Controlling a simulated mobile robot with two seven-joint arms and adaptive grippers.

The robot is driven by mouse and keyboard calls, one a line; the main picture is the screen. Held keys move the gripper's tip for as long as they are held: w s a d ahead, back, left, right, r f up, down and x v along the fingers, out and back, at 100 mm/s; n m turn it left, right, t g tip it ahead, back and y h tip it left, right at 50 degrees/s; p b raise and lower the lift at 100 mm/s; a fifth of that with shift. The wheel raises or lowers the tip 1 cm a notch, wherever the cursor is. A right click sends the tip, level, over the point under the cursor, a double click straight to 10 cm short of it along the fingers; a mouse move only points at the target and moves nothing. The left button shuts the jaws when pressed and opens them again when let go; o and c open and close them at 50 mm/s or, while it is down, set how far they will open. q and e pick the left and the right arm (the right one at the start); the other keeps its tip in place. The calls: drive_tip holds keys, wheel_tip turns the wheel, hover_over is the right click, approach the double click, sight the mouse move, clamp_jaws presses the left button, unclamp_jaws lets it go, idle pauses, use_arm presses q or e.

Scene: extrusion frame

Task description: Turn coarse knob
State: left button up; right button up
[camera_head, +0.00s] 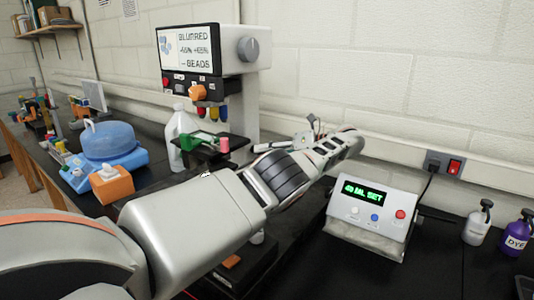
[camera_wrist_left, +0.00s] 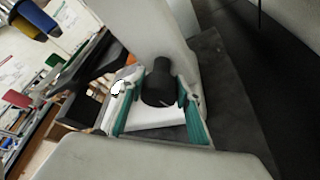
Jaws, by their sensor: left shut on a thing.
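The microscope (camera_head: 243,105) stands at the back with a screen (camera_head: 188,50) reading "BLURRED" and "BEADS". A black knob (camera_wrist_left: 158,80) sticks out from its pale column in the left wrist view; in the head view I cannot make it out. My left gripper (camera_head: 272,147) reaches in beside the column from the right. In the left wrist view its two teal-padded fingers (camera_wrist_left: 160,98) lie on either side of the black knob, shut on it. A grey round knob (camera_head: 248,49) sits higher, on the side of the microscope head. My right gripper is not in view.
A white box with a green "40 ML SET" display (camera_head: 363,191) stands right of my arm. Two pump bottles, white (camera_head: 477,226) and purple (camera_head: 518,234), are at the far right. A clear jug (camera_head: 182,135) and a blue-lidded device (camera_head: 107,142) stand left of the microscope.

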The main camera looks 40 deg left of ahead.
use_arm(q)
drive_tip(key=o, duration=1.1)
drive_tip(key=shift+r, duration=5)
